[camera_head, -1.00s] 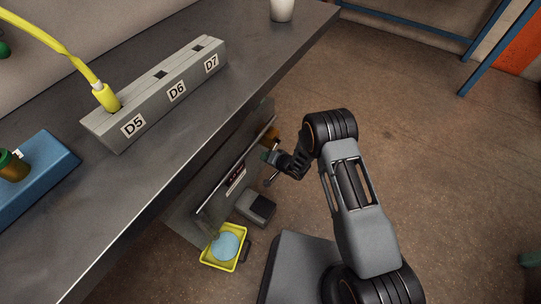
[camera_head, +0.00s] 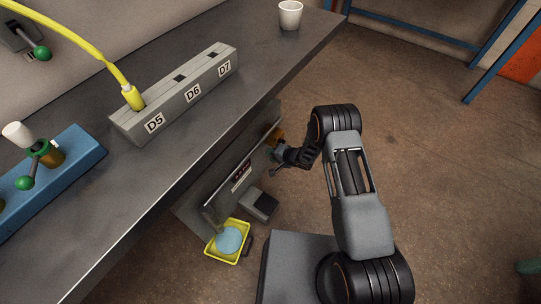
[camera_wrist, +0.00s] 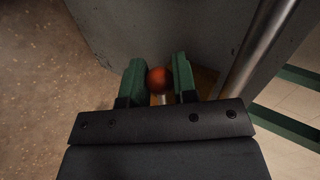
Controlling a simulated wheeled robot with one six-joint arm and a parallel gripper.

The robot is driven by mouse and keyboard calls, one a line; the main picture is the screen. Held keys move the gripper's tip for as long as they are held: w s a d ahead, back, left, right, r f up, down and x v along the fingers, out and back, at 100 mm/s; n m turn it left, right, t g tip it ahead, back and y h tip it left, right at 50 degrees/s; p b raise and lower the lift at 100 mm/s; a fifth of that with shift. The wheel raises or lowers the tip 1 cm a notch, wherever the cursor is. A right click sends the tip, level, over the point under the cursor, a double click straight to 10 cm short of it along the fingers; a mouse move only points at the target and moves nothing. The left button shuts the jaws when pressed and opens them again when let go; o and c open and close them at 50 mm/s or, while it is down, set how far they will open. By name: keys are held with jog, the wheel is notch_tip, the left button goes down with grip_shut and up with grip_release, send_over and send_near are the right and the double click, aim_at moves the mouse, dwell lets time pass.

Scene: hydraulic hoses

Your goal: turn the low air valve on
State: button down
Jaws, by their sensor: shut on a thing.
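The low air valve shows in the wrist view as a red-orange ball knob (camera_wrist: 160,79) on a short pale stem. My gripper (camera_wrist: 159,70) has its two green fingers shut on the knob, one on each side. The stem runs down behind the gripper's dark body, and its base is hidden. In the head view my gripper (camera_head: 276,156) is low beside the panel under the bench, near a brass-coloured part (camera_head: 275,134). The knob cannot be made out there. A tan piece (camera_wrist: 206,79) shows behind the right finger in the wrist view.
The bench (camera_head: 215,125) overhangs the low panel (camera_head: 210,190). A label and a thin rail are on the panel. A grey pedal-like box (camera_head: 262,204) and a yellow tray (camera_head: 211,248) with a blue cloth (camera_head: 229,240) are on the floor.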

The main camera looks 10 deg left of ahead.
jog(key=c, duration=0.9)
grip_release()
jog(key=p+v, duration=0.4)
jog(key=v, duration=1)
jog(key=shift+w+f, duration=0.1)
